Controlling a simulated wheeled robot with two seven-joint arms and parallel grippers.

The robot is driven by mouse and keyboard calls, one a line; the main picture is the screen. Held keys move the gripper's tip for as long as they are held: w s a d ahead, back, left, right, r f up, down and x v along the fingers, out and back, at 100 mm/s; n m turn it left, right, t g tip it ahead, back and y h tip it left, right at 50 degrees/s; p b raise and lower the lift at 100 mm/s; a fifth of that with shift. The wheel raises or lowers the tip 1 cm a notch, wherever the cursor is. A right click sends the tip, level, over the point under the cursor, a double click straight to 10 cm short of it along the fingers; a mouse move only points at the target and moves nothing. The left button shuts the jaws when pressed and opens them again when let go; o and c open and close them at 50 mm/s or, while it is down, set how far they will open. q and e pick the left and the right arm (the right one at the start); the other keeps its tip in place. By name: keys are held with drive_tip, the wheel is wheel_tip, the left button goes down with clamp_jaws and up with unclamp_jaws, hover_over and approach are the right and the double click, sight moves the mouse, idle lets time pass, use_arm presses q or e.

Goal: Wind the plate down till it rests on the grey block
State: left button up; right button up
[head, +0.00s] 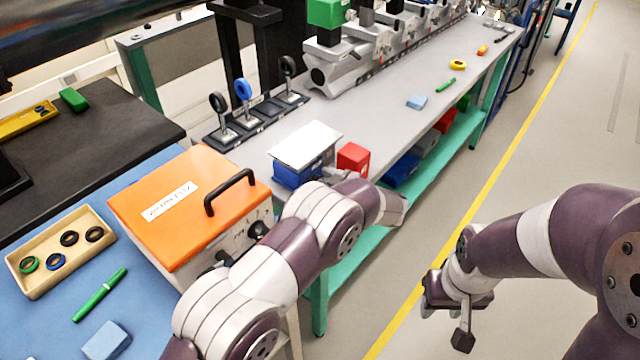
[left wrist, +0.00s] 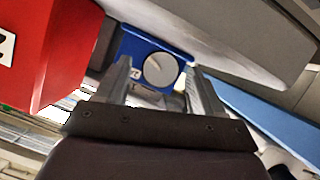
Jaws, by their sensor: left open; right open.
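The plate (head: 305,145) is a flat pale sheet on top of a blue jack (head: 297,176) on the bench. The jack also shows in the left wrist view (left wrist: 133,44), with a round grey knob (left wrist: 160,70) on its face. My left gripper (left wrist: 158,78) is open, its fingers on either side of the knob in that view; contact cannot be told. In the head view my left arm partly hides this gripper beside the jack. I cannot make out the grey block. My right gripper (head: 447,318) is open and empty over the floor, away from the bench.
A red box (head: 353,158) stands close right of the jack. An orange case (head: 185,210) with a black handle is at the left. Lens mounts (head: 245,110) stand behind the jack.

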use_arm(q)
drive_tip(key=v, duration=1.2)
